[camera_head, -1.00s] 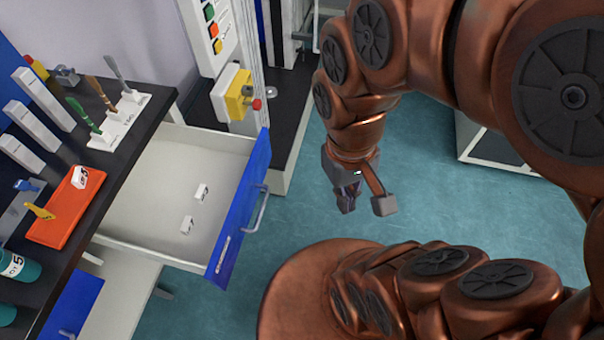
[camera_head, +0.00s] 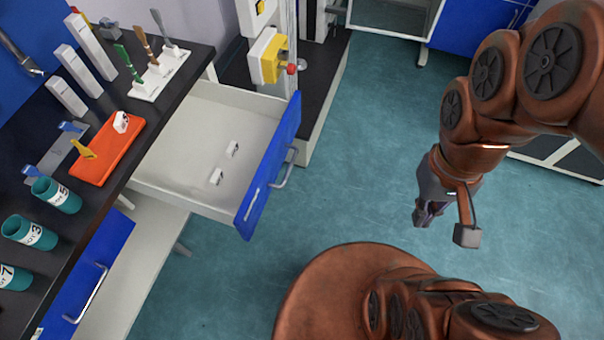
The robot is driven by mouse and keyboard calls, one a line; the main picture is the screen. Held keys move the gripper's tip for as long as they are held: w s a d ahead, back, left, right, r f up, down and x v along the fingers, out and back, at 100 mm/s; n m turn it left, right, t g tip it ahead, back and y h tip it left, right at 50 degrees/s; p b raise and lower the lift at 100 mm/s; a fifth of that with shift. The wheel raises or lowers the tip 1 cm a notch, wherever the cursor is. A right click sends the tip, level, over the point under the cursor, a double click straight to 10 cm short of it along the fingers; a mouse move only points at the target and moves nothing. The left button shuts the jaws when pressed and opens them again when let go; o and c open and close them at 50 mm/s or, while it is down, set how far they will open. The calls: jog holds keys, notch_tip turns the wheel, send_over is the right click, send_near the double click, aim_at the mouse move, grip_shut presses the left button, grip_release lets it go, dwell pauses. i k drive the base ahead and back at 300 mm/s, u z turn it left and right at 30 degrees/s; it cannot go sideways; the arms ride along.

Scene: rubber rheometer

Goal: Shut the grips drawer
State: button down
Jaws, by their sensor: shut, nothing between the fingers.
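An open drawer (camera_head: 205,130) with pale inner walls sticks out from under the black-topped bench. Its blue front (camera_head: 268,172) carries a pale handle (camera_head: 286,168) and a label too small to read. Two small white tagged pieces (camera_head: 232,149) lie on the drawer floor. My gripper (camera_head: 424,218) hangs over the floor to the right of the drawer front, well apart from it. It is shut and empty, pointing down.
A second blue front (camera_head: 92,268) with a handle sits lower left, apparently closed. The bench top holds an orange tray (camera_head: 105,160), teal pots (camera_head: 56,195) and a white brush stand (camera_head: 160,75). A machine with a yellow box (camera_head: 267,58) stands behind the drawer. Teal floor lies clear between drawer and gripper.

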aim_at(177, 170)
jog(key=k, duration=0.85)
jog(key=u, duration=1.45)
jog(key=i, duration=0.5)
